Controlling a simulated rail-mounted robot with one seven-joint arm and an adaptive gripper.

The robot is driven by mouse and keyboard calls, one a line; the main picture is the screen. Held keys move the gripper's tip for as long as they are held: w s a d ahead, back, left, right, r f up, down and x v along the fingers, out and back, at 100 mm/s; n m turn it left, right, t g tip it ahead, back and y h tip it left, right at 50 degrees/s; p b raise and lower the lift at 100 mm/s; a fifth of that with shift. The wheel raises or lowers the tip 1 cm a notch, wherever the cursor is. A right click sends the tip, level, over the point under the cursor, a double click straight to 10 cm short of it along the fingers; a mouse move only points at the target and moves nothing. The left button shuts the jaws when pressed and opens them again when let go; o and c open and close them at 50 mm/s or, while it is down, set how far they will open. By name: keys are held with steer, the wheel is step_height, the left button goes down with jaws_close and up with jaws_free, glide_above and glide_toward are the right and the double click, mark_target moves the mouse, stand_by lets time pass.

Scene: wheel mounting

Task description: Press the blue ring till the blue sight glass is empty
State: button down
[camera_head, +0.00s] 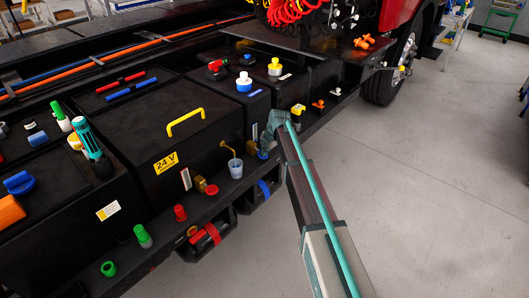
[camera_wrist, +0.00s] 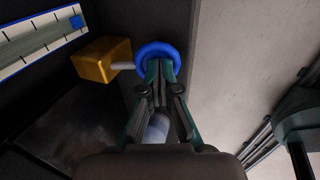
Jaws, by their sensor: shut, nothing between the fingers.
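The blue ring (camera_wrist: 143,52) shows at the top middle of the wrist view, beside a brass block (camera_wrist: 100,61) with a short pale stem towards the ring. My gripper (camera_wrist: 160,68) is shut and empty, its fingertips overlapping the ring's middle and lower part. I cannot tell whether they press on it. The blue-framed sight glass (camera_wrist: 38,39) is at the upper left, a pale strip with dark tick marks and a blue patch at its right end. In the head view my gripper (camera_head: 265,142) is at the truck's side, with a bit of blue just below it.
A black box with a yellow handle (camera_head: 185,122) stands left of my gripper. A translucent cup (camera_head: 235,168) and a blue strap (camera_head: 264,189) are close by. A red fitting (camera_head: 180,212) and green fittings line the lower ledge. The grey floor (camera_head: 430,180) at the right is clear.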

steer(key=shift+r, duration=0.1)
stand_by(0.6)
steer(key=shift+r, duration=0.7)
steer(key=shift+r+p, duration=0.3)
steer(key=shift+r, duration=0.05)
steer(key=w+a+r+b+v, duration=0.1)
steer(key=a+v, duration=0.1)
steer(key=v, duration=1.1)
steer(key=shift+w, duration=0.3)
